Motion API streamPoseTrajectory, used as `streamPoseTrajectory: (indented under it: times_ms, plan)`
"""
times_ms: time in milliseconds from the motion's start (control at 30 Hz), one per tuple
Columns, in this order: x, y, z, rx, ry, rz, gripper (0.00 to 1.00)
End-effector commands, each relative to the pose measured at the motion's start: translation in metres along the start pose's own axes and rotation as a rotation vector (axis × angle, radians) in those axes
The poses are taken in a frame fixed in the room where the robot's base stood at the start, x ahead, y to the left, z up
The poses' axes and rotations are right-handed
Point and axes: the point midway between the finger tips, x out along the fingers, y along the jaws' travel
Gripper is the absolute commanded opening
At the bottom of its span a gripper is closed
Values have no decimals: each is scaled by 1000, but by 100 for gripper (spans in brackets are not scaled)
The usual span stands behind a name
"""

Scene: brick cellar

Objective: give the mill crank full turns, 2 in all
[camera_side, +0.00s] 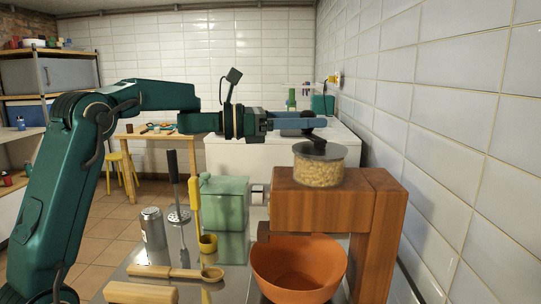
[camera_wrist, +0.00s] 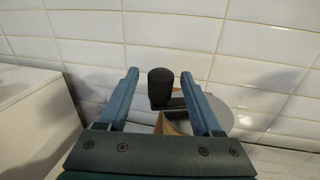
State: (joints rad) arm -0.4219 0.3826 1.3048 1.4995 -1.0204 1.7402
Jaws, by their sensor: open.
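The mill has a wooden body (camera_side: 322,200) with a round hopper of grain (camera_side: 318,171) on top. Its crank arm (camera_side: 314,140) lies above the hopper's dark lid, with an upright black knob (camera_wrist: 160,86) at its end. My gripper (camera_side: 318,122) is level above the hopper, reaching in from the left. In the wrist view the blue fingers of my gripper (camera_wrist: 160,76) are open, one on each side of the knob, with a visible gap on both sides. In the side view the near finger hides most of the knob.
An orange bowl (camera_side: 298,273) stands below the mill's overhang. A green canister (camera_side: 223,203), a shaker (camera_side: 153,228), a yellow cup (camera_side: 207,243), upright utensils and a wooden spoon (camera_side: 175,272) stand or lie left on the metal table. A white tiled wall (camera_side: 440,120) rises close on the right.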

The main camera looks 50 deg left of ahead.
Motion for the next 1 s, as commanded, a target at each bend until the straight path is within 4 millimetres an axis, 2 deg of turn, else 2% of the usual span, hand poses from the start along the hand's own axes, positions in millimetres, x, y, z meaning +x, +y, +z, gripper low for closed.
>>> streamPoseTrajectory:
  times_ms: [300, 467, 500, 733, 1000]
  plan:
    - [4, 0, 0, 0, -1, -1, 67]
    - [4, 0, 0, 0, -1, -1, 5]
    - [4, 0, 0, 0, -1, -1, 0]
    - [6, 1, 1, 0, -4, -23, 0]
    - [13, 2, 2, 1, -11, -145, 0]
